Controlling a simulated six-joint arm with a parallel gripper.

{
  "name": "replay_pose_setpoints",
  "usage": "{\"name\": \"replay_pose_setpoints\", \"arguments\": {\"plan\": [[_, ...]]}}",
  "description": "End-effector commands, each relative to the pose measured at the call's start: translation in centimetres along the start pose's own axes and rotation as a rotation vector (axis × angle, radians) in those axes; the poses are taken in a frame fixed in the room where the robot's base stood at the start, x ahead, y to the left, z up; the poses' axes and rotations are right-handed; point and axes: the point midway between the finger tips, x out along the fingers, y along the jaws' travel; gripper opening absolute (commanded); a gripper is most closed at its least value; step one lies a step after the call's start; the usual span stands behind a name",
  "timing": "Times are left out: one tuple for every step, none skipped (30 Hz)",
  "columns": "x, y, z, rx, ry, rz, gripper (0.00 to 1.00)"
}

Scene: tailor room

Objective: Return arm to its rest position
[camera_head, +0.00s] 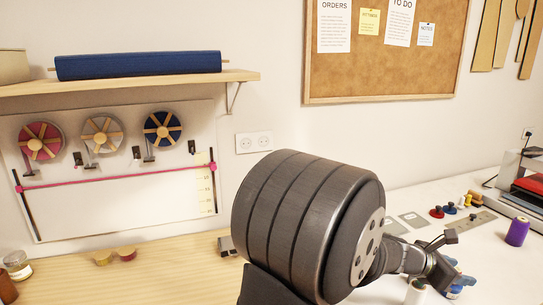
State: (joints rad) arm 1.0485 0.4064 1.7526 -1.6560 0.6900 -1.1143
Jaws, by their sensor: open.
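My arm's large dark cylindrical joint fills the lower middle of the head view. My gripper (447,258) is small and partly hidden beyond it, at the lower right over the white table. Its jaws are open, and I see nothing held between them. A blue object (462,281) lies just beside and below the gripper; its shape is partly covered, and I cannot tell if they touch.
A white spool (415,293) stands near the gripper. A purple spool (517,231) and several small colored pieces stand at right, by a machine with a red part (530,188). A wooden shelf (150,82) bears a blue roll; a corkboard (385,85) hangs behind.

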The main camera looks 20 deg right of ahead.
Motion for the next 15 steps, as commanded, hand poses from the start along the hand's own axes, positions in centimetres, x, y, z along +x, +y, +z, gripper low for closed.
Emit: {"name": "replay_pose_setpoints", "arguments": {"plan": [[-0.1,-1.0,0.7,0.004,-0.002,-0.001,0.46],[-0.2,-1.5,1.0,0.005,-0.002,-0.003,0.46],[-0.2,-2.2,1.4,0.004,-0.002,-0.002,0.46],[-0.3,-2.7,1.7,0.004,-0.002,-0.002,0.46],[-0.4,-3.2,2.0,0.004,-0.002,-0.003,0.46],[-0.5,-3.9,2.4,0.004,-0.002,-0.003,0.46],[-0.5,-4.4,2.7,0.004,-0.002,-0.002,0.46],[-0.6,-5.0,3.0,0.005,-0.002,-0.003,0.46],[-0.8,-5.0,2.4,-0.005,-0.001,0.004,0.46],[-1.1,-4.9,1.8,-0.012,-0.003,0.009,0.46],[-1.3,-4.9,1.3,-0.018,-0.005,0.015,0.46],[-1.6,-4.9,0.7,-0.024,-0.009,0.022,0.46],[-1.9,-4.9,0.2,-0.027,-0.011,0.028,0.46],[-2.1,-4.9,-0.2,-0.030,-0.013,0.033,0.46],[-2.4,-5.0,-0.8,-0.036,-0.015,0.041,0.46]]}}
